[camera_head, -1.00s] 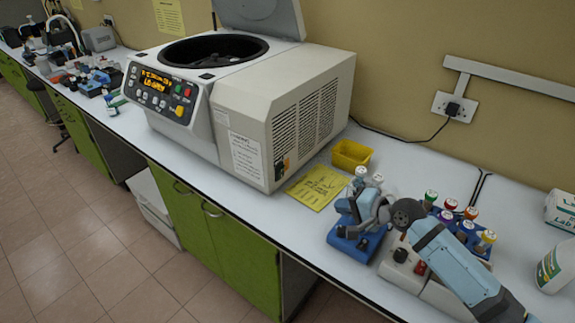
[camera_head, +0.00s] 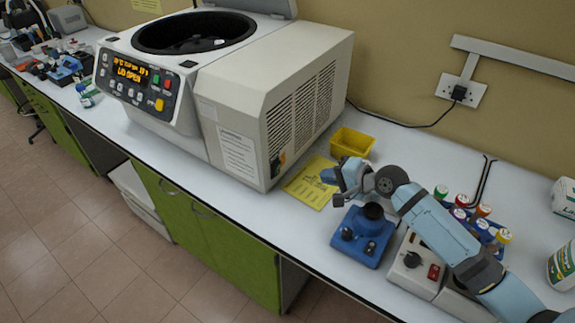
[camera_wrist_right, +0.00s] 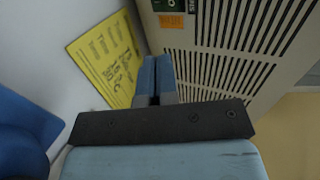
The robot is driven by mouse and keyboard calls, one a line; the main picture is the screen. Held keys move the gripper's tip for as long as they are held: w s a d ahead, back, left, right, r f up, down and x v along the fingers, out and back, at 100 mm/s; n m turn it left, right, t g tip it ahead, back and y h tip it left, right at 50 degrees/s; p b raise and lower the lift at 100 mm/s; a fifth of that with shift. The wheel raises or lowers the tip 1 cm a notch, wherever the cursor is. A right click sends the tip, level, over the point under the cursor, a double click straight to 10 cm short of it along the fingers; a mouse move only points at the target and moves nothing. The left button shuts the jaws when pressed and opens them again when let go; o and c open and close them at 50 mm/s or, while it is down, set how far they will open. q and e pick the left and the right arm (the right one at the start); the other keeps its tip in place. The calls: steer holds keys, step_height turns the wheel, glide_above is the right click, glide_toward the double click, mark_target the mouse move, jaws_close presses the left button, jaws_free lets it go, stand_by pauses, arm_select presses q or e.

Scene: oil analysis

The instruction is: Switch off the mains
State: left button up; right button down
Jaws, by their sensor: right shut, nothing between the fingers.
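The centrifuge (camera_head: 235,110) stands on the bench with its lid up and its panel lit, reading "LID OPEN". Low on its vented side is a small dark fitting with an orange label (camera_head: 277,163), which looks like the mains switch; its position is too small to read. In the right wrist view the orange label (camera_wrist_right: 171,22) shows near the top edge, with the dark fitting mostly cut off. My right gripper (camera_head: 327,176) is shut and empty, apart from that side, above the yellow sheet. Its closed fingers (camera_wrist_right: 154,78) point toward the vented side. My left gripper is out of view.
A yellow tray (camera_head: 351,143) and yellow sheet (camera_head: 309,184) lie beside the centrifuge. A blue device (camera_head: 361,238) stands below my right arm, with capped bottles (camera_head: 461,201) to the right. A wall socket (camera_head: 461,90) holds a plug with a black cable.

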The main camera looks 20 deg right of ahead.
glide_toward(280, 165)
step_height(280, 165, down, 4)
steer(key=w+a, duration=0.2)
steer(key=shift+w+a+r+p, duration=0.2)
steer(key=shift+w+a+p, duration=0.15)
steer(key=shift+w, duration=0.2)
steer(key=shift+w+a+r+p, duration=0.2)
steer(key=shift+w+a+p, duration=0.15)
steer(key=shift+w, duration=0.15)
steer(key=shift+w+a, duration=0.3)
steer(key=shift+w, duration=0.1)
